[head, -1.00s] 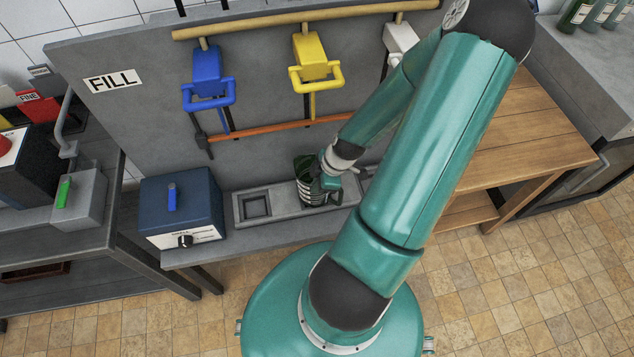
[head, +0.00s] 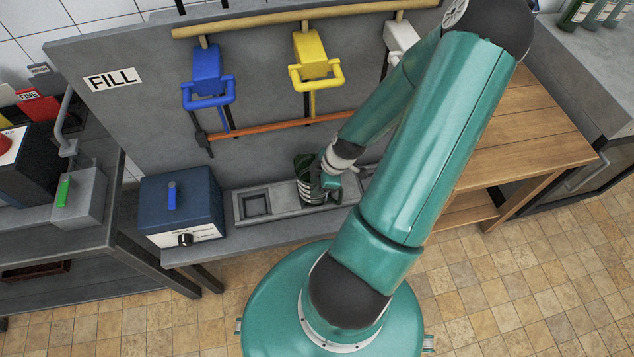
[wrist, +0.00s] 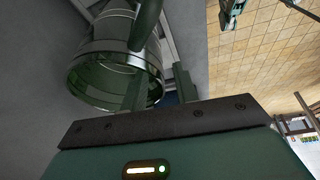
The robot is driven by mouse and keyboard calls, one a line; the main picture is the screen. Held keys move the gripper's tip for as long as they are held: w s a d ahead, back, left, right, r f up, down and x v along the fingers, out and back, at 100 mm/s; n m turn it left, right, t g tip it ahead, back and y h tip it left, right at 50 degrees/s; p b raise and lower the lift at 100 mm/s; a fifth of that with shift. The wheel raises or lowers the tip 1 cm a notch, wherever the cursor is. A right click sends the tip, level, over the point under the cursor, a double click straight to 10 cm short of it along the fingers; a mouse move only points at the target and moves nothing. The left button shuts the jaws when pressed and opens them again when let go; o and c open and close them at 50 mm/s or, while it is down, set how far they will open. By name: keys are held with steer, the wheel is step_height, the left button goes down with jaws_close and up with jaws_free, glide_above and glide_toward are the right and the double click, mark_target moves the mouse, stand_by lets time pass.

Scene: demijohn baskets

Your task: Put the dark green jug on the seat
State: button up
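The dark green jug (head: 304,166) stands upright in the grey trough of the bench, below the yellow tap. It has pale bands around its lower part. My gripper (head: 326,184) is at its right side and hides part of it. In the wrist view the jug (wrist: 106,50) fills the upper left, with its glassy, shiny end facing the camera. The seat under the jug is mostly hidden.
A blue box with a knob (head: 182,205) stands left of the trough (head: 285,212). An empty square recess (head: 255,204) lies between them. Blue (head: 208,80) and yellow taps (head: 312,65) and an orange rail (head: 270,132) hang above. A wooden table (head: 525,130) is at right.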

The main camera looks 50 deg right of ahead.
steer(key=v, duration=1.4)
steer(key=shift+w, duration=0.1)
stand_by(0.4)
